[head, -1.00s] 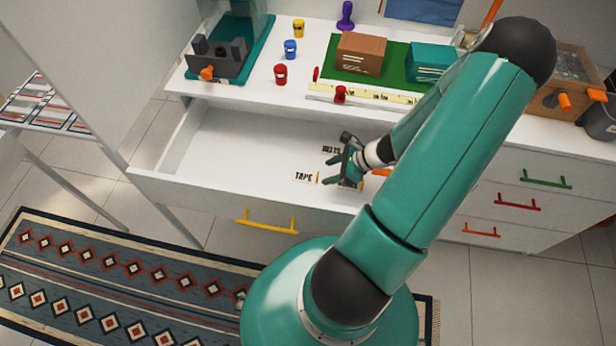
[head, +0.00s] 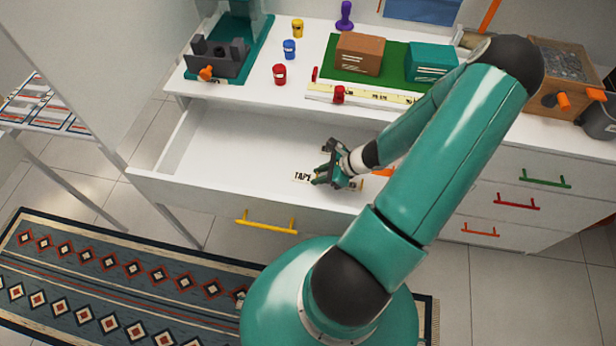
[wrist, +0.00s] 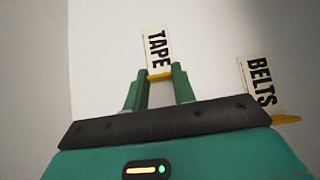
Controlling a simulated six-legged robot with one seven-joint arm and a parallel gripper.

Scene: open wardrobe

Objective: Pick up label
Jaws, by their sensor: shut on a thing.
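A white label reading TAPE (head: 302,177) is in the open drawer, partly hidden by my gripper in the head view. In the wrist view the TAPE label (wrist: 157,48) has a yellow edge (wrist: 160,75) between my fingertips. My gripper (head: 318,179) is shut on this label at that edge; in the wrist view its green fingers (wrist: 160,80) stand on either side of it. A second white label reading BELTS (wrist: 260,86), also with a yellow edge, lies to the right in the wrist view. In the head view it is mostly hidden behind my gripper.
The open white drawer (head: 225,150) has bare floor to the left of the labels. Its front carries a yellow handle (head: 266,222).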

